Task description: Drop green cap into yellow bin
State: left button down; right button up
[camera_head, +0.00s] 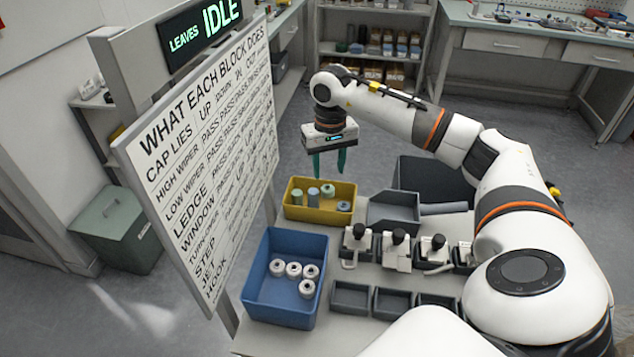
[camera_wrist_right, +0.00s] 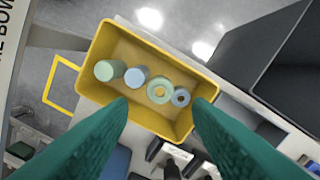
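The yellow bin (camera_head: 312,214) stands on the table below my right gripper. In the right wrist view the same bin (camera_wrist_right: 165,57) holds several pieces: a green cylinder (camera_wrist_right: 109,70), a blue cylinder (camera_wrist_right: 137,77), a green ring-shaped cap (camera_wrist_right: 160,91) and a blue-grey ring (camera_wrist_right: 181,97). The green cap also shows in the head view (camera_head: 328,190). My right gripper (camera_head: 329,165) hangs above the bin, pointing down. Its teal fingers are apart with nothing between them, and they flank the bin in the wrist view (camera_wrist_right: 161,102). My left gripper is not in view.
A blue bin (camera_head: 262,285) with several white round pieces stands in front. Grey trays (camera_head: 395,211) and a row of black-topped fixtures (camera_head: 398,250) are to the right. A large sign board (camera_head: 205,150) rises close on the left. A dark bin (camera_head: 432,180) sits behind.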

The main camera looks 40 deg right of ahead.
jog(key=shift+o, duration=0.2)
notch_tip(320, 180, up, 12)
dwell(0.5)
dwell(0.4)
